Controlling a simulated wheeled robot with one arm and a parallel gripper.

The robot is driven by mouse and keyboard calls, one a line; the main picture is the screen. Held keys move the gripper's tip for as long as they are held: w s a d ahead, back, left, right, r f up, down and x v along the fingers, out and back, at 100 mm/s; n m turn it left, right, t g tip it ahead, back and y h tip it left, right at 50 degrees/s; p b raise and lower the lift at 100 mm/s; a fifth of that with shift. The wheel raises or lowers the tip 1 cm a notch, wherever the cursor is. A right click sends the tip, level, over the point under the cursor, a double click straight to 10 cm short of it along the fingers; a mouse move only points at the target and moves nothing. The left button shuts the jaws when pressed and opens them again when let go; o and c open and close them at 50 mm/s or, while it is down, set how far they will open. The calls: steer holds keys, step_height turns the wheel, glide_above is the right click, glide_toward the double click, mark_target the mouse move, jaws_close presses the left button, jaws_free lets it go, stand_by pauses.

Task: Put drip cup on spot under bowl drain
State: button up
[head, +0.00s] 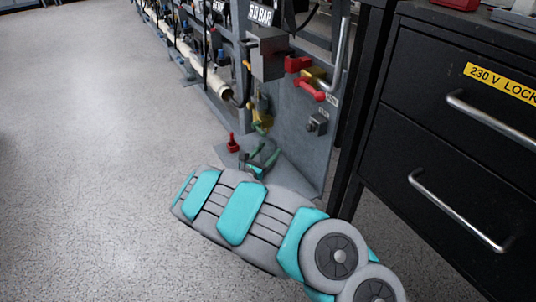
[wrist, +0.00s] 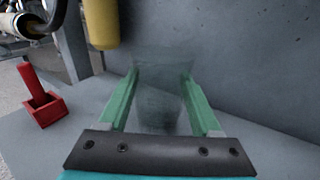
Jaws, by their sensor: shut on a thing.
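The drip cup (wrist: 160,95) looks like a clear, smoky cup and shows between the green fingers in the wrist view. My gripper (wrist: 160,78) is shut on it, one finger along each side. In the head view my gripper (head: 265,154) is low over the grey base plate of the stand, and the cup is hard to make out there. A yellow cylinder (wrist: 101,24), perhaps the bowl drain, hangs to the left of the cup in the wrist view. I cannot tell the marked spot or whether the cup touches the plate.
A red block with an upright post (wrist: 42,100) stands on the plate to the left; it also shows in the head view (head: 232,144). A grey upright panel (wrist: 235,50) stands close behind the cup. A black drawer cabinet (head: 455,130) is at right. Open floor lies left.

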steer(key=shift+f, duration=0.55)
steer(key=shift+f, duration=0.1)
steer(key=o, duration=1.3)
steer(key=shift+o, duration=0.2)
steer(key=shift+s+a, duration=0.1)
steer(key=shift+s, duration=0.1)
steer(key=v, duration=1.1)
steer(key=shift+s+a+p, duration=0.15)
steer(key=shift+s+p, duration=0.1)
steer(key=shift+p, duration=0.15)
